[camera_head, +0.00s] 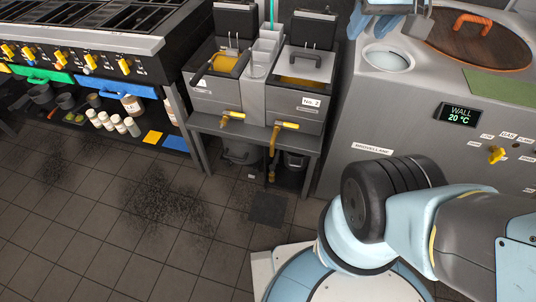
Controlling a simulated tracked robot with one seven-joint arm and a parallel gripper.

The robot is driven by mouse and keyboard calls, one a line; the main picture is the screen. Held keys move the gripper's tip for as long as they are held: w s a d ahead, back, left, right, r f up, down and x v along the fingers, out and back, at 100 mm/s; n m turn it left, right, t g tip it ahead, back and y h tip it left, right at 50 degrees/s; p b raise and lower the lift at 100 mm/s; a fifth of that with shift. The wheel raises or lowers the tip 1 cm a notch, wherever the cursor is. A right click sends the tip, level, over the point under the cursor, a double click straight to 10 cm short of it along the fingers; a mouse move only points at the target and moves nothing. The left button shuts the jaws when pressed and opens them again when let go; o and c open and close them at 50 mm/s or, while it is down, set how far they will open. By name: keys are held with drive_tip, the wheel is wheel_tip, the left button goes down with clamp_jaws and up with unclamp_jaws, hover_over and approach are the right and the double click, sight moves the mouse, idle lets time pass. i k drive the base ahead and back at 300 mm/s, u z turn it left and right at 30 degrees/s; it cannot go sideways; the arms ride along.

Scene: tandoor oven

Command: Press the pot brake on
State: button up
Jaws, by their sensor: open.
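I cannot pick out a pot brake for certain. The grey oven cabinet (350,125) on the right has a round opening (388,59) in its top and a brown round lid (480,42) with an orange handle (472,22). Its front carries a display (460,114) reading WALL 20 °C and a yellow knob (496,155) among small labels too small to read surely. My arm's blue and dark links fill the lower right and leave at the right edge, hiding the cabinet's lower front.
Light blue items and a grey metal piece (418,24) are cut off at the top edge. Two fryers (300,112) with yellow-handled taps stand centre. A range (85,45) with yellow knobs is on the left. A green board (502,84) lies by the lid. The tiled floor (100,245) is open at lower left.

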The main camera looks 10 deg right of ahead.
sight(254, 172)
drive_tip(key=z, duration=0.9)
drive_tip(key=k, duration=0.75)
drive_tip(key=u, duration=0.75)
drive_tip(key=i, duration=1)
